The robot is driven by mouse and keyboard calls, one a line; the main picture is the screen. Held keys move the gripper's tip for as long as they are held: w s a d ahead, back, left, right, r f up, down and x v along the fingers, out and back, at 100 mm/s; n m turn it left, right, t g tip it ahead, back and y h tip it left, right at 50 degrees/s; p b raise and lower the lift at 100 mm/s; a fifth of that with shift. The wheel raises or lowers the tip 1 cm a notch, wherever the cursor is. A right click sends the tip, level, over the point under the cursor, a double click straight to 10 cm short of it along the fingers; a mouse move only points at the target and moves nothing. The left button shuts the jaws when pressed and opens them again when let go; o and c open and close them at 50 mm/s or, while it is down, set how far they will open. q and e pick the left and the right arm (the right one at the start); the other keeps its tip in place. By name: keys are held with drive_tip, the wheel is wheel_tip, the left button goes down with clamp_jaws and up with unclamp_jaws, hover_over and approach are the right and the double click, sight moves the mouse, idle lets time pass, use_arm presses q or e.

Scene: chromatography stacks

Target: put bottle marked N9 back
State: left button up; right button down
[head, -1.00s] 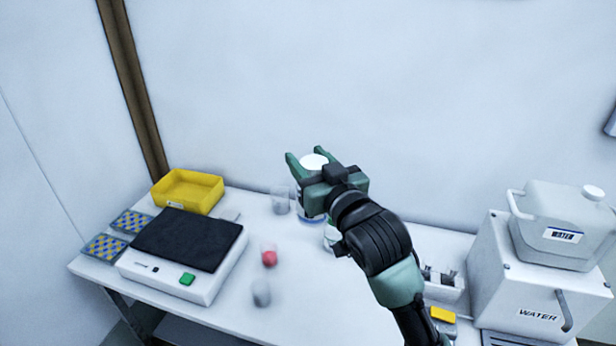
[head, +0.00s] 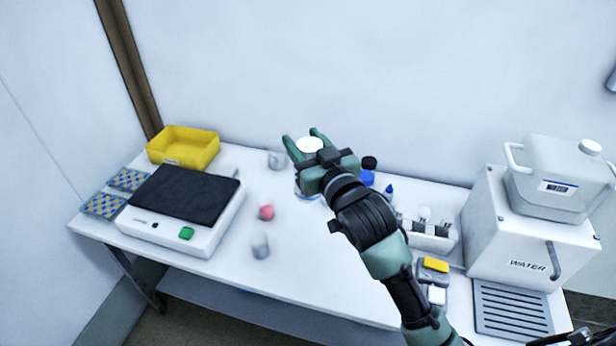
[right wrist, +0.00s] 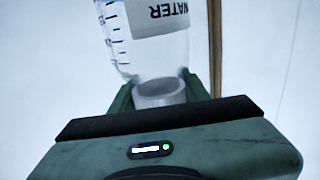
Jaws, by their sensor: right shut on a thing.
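My right gripper (head: 303,138) is shut on a clear bottle with a white cap (head: 309,146), above the rear middle of the bench. In the right wrist view, its fingers (right wrist: 160,88) close around the bottle's neck and cap. I cannot read N9 on any bottle. Whether the held bottle touches the bench is hidden by the gripper. A black-capped bottle (head: 369,163) and a blue one (head: 367,178) stand just right of the gripper. My left gripper is out of view.
A yellow bin (head: 212,150), a black-topped instrument (head: 238,200) and patterned blocks (head: 102,206) occupy the left. Small beakers (head: 260,246) and a red item (head: 267,212) stand mid-bench. A white rack (head: 432,242), yellow sponge (head: 436,264) and water dispenser (head: 505,235) are right. The front middle is clear.

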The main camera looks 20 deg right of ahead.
drive_tip(key=shift+m+h, duration=0.3)
drive_tip(key=shift+h, duration=0.2)
drive_tip(key=shift+d+f+b, duration=0.1)
drive_tip(key=shift+f+b, duration=2.25)
drive_tip(key=shift+b, duration=1.8)
drive_tip(key=shift+s+f, duration=0.1)
drive_tip(key=shift+f, duration=0.15)
wheel_tip(320, 180, down, 19)
drive_tip(key=b, duration=0.2)
drive_tip(key=shift+f, duration=0.15)
drive_tip(key=shift+f+b, duration=0.2)
drive_tip(key=shift+b, duration=0.15)
drive_tip(key=c, duration=0.7)
unclamp_jaws()
